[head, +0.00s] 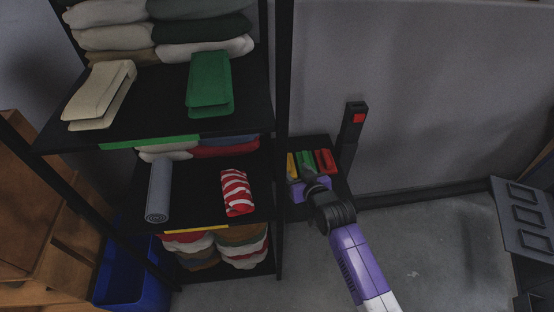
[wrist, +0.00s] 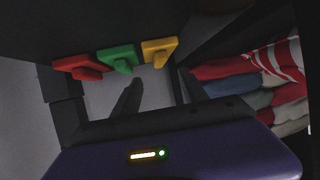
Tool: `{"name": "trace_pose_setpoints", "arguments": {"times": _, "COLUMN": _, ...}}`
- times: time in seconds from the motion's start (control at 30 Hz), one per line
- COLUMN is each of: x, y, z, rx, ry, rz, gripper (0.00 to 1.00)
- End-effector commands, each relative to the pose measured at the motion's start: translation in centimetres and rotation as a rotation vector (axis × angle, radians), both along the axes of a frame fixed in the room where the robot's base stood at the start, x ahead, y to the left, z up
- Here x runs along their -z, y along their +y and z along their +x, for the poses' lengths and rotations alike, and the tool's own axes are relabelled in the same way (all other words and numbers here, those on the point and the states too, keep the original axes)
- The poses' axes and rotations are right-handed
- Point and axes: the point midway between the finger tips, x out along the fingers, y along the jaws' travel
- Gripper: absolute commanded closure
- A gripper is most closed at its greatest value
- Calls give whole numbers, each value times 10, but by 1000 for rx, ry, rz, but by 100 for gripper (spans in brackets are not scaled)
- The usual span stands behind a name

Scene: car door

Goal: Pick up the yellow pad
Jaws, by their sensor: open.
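The yellow pad (wrist: 159,50) has a small raised handle and is at the right end of a row of three pads in the wrist view. In the head view the yellow pad (head: 292,166) is at the left end of the row, partly behind my gripper. The green pad (wrist: 119,57) is in the middle and the red pad (wrist: 80,67) is at the other end. My gripper (wrist: 156,92) is open, with its two dark fingers apart and nothing between them. The fingertips are close to the yellow and green pads, and no contact is visible.
A dark shelf rack (head: 283,90) with folded cloths stands left of the pads; a red-striped cloth (head: 236,193) lies on its middle shelf. A dark post with a red square (head: 358,118) rises behind the pads. The floor (head: 440,250) at the right is mostly clear.

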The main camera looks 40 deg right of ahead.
Motion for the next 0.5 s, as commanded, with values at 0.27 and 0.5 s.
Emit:
{"name": "trace_pose_setpoints", "arguments": {"times": 0.27, "x": 11, "y": -4, "z": 10, "rx": -2, "ry": 18, "rz": 5, "gripper": 49}}
{"name": "trace_pose_setpoints", "arguments": {"times": 0.5, "x": 19, "y": -12, "z": 32, "rx": -3, "ry": 17, "rz": 4, "gripper": 49}}
